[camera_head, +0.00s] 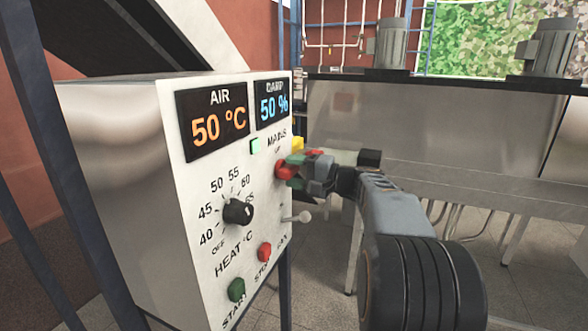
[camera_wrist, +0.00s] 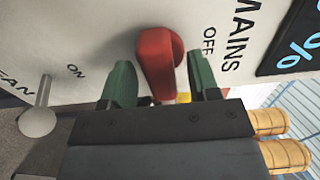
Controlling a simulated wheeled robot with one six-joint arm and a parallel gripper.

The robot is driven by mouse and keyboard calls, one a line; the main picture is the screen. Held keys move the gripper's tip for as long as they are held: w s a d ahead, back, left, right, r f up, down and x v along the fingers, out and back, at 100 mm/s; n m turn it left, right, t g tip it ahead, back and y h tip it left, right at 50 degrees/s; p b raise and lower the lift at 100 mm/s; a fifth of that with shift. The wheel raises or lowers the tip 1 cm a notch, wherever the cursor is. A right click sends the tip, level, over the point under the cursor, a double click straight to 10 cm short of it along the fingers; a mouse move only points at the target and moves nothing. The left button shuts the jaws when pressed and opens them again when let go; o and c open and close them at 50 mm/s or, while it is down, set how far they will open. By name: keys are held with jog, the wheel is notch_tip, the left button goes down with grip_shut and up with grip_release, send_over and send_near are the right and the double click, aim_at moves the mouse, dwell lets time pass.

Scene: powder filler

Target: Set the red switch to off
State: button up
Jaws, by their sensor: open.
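The red switch (camera_wrist: 155,68) is on the white panel under the MAINS label, between the words ON and OFF in the wrist view. Its handle sticks out toward the wrist camera; which word it is set to I cannot tell. My gripper (camera_wrist: 159,75) is open, with one green-tipped finger on each side of the handle. A gap shows on both sides, and it does not appear gripped. In the head view the red switch (camera_head: 286,171) is partly hidden by my gripper (camera_head: 305,163), which is close to the panel's right edge.
A black heat knob (camera_head: 238,212), a green start button (camera_head: 236,290), a red stop button (camera_head: 265,251) and a fan lever (camera_wrist: 38,116) are on the same panel. A green lamp (camera_head: 255,146) is lit. A steel machine (camera_head: 430,115) stands behind.

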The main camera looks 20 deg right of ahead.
jog(key=shift+w+a, duration=0.1)
jog(key=shift+w, duration=0.05)
jog(key=shift+c, duration=0.4)
jog(key=c, duration=0.8)
jog(key=shift+c, duration=0.2)
jog(key=shift+f+b, duration=0.15)
jog(key=shift+b, duration=0.2)
